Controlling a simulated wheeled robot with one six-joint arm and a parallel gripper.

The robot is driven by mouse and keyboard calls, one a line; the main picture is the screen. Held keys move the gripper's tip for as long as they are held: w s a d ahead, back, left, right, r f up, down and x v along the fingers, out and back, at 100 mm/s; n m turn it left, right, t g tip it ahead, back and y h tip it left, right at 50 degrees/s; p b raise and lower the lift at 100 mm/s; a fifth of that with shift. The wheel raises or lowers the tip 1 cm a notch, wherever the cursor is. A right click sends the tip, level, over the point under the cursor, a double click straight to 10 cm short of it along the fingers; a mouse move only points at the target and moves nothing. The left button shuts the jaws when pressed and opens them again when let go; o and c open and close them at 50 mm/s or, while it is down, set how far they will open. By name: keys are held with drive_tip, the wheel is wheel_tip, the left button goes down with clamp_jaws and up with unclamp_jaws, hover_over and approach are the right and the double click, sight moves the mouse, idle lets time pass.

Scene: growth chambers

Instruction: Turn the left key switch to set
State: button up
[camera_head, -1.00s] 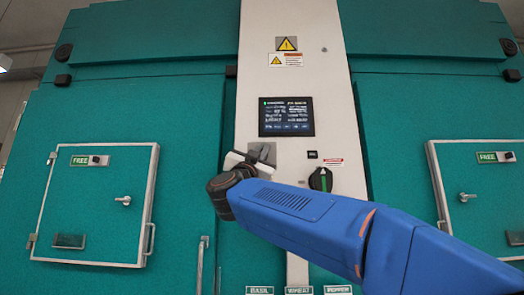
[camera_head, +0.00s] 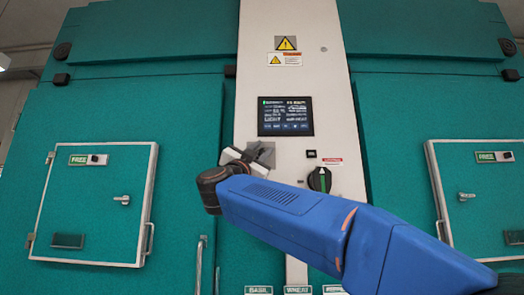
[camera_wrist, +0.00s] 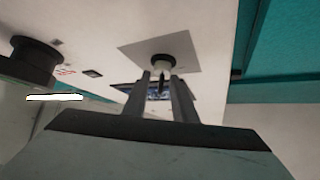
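The left key switch (camera_wrist: 166,63) shows in the wrist view as a dark round collar on a square grey plate (camera_wrist: 190,50). A thin dark key part (camera_wrist: 162,84) sticks out of it. My gripper (camera_wrist: 160,80) reaches up to the switch, with one finger on each side of the key part. A gap seems to show between the fingers and the key. In the head view the grey plate (camera_head: 265,152) is partly covered by my gripper (camera_head: 243,158), which is tilted; the key is hidden there. The position marks cannot be read.
A black rotary knob (camera_head: 320,180) with a green mark sits right of the plate, also seen in the wrist view (camera_wrist: 36,60). A lit screen (camera_head: 286,116) is above. Teal chamber doors (camera_head: 95,205) with handles flank the white panel (camera_head: 345,125).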

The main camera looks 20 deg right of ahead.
drive_tip(key=v, duration=1.7)
drive_tip(key=shift+s, duration=0.15)
drive_tip(key=shift+f, duration=0.1)
drive_tip(key=w+f+n+t+y, duration=0.2)
drive_tip(key=f+n+y, duration=0.5)
drive_tip(key=n+y, duration=0.3)
drive_tip(key=w+f+n+t+y, duration=0.25)
drive_tip(key=f+n+y, duration=0.45)
drive_tip(key=y, duration=0.5)
drive_tip(key=s+d+f+n+g+y, duration=0.1)
drive_tip(key=s+f+n+g, duration=0.15)
drive_tip(key=f, duration=0.65)
drive_tip(key=s+d+f+n+g, duration=0.1)
drive_tip(key=f+g, duration=0.3)
drive_tip(key=f, duration=0.4)
drive_tip(key=s+d+f+m+g+h, duration=0.1)
drive_tip(key=s+d+f+g, duration=0.2)
drive_tip(key=s+f, duration=0.5)
drive_tip(key=s+d+f+m+g+h, duration=0.1)
drive_tip(key=s+d+f+g, duration=0.3)
drive_tip(key=f, duration=1)
drive_tip(key=s+d+f+m+g+h, duration=0.1)
drive_tip(key=s+d+f+g+h, duration=0.2)
drive_tip(key=s+d+f, duration=0.4)
drive_tip(key=s+f+g, duration=0.1)
drive_tip(key=s+f, duration=0.4)
drive_tip(key=s, duration=0.1)
